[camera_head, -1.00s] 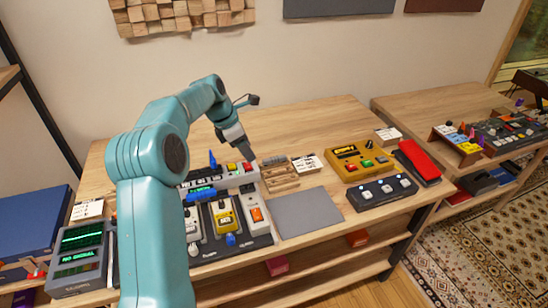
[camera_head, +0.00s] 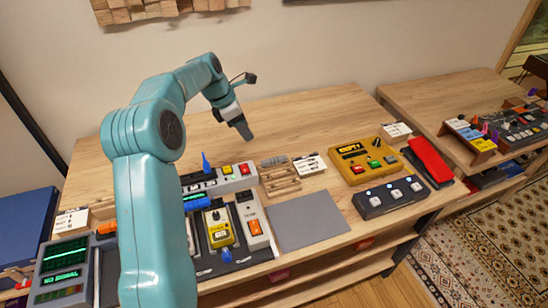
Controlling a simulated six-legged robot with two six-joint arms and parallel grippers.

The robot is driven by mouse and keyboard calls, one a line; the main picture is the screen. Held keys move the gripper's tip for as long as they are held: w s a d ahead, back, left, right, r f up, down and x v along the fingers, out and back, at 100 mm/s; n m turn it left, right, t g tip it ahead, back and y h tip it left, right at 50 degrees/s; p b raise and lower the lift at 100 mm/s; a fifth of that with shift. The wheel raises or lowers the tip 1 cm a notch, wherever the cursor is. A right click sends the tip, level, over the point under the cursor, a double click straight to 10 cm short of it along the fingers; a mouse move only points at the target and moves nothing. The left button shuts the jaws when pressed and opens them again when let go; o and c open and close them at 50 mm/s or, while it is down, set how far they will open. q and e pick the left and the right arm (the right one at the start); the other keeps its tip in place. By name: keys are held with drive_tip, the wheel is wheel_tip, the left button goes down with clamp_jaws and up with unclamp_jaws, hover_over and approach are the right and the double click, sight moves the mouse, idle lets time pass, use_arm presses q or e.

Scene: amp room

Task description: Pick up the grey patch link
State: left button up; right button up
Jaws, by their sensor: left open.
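A small grey piece (camera_head: 274,161), which looks like the grey patch link, lies at the back end of a slotted wooden rack (camera_head: 284,187) on the bench. My left gripper (camera_head: 246,133) hangs above the bench, behind and a little left of the grey piece in the picture. Its jaws are open and small in the view, with nothing seen between them. The gripper appears apart from the grey piece. My right gripper is not in view.
A pedalboard (camera_head: 262,255) with several pedals stands left of the rack. A bare grey mat (camera_head: 308,220) lies in front. A yellow box (camera_head: 364,160), a footswitch unit (camera_head: 389,197) and a red pedal (camera_head: 430,160) stand right. The bench's back is clear.

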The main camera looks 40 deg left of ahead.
use_arm(q)
approach(267, 161)
drive_tip(key=shift+p+x, duration=0.35)
drive_tip(key=shift+x, duration=0.85)
drive_tip(key=shift+f, duration=0.4)
drive_tip(key=p+x, duration=0.1)
drive_tip(key=x, duration=0.3)
drive_tip(key=shift+w+d+f, duration=0.15)
drive_tip(key=shift+w+f, duration=0.15)
drive_tip(key=shift+f, duration=0.2)
drive_tip(key=shift+w+f, duration=0.15)
drive_tip(key=shift+f, duration=0.1)
drive_tip(key=shift+r, duration=0.15)
drive_tip(key=c, duration=0.6)
clamp_jaws()
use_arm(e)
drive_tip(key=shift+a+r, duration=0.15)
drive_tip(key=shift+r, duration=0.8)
